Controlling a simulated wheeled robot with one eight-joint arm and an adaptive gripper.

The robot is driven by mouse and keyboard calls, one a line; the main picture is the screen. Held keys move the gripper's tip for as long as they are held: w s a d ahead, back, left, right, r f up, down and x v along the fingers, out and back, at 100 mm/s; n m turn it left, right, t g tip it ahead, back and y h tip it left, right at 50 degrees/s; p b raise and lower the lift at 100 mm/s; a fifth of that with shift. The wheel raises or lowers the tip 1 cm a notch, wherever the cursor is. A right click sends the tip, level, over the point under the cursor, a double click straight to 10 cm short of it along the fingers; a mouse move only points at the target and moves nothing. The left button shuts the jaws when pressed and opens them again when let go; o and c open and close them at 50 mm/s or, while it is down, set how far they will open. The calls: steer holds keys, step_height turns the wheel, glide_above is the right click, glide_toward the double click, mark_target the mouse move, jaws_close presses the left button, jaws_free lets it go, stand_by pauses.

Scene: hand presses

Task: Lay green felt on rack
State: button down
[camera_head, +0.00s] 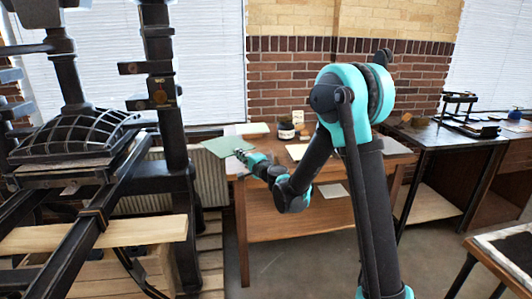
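The green felt (216,147) is a flat, pale green sheet near the back left corner of the wooden table (290,223). Its left part reaches out past the table's left edge. My gripper (241,155) is at the felt's near right edge and appears shut on it, with the sheet roughly level. The fingers are small and partly hidden by my wrist. I cannot make out a rack for certain in this view.
A large black hand press (165,95) stands at the left with a wooden board (95,235) across it. A dark jar (286,130) and papers (297,151) are on the wooden table. A dark workbench (445,135) with tools stands at the right. Open floor lies in front.

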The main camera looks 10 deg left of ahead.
steer(key=w+d+f+m+t+h, duration=0.1)
steer(key=w+d+m+t+h, duration=0.45)
steer(key=d, duration=0.45)
step_height(320, 180, down, 7)
steer(key=g+h, duration=0.1)
steer(key=shift+r+h, duration=0.15)
steer(key=shift+h, duration=0.2)
steer(key=shift+d, duration=0.1)
steer(key=c, duration=1.6)
jaws_free()
steer(key=shift+c, duration=0.2)
steer(key=shift+o, duration=0.2)
steer(key=shift+o, duration=0.6)
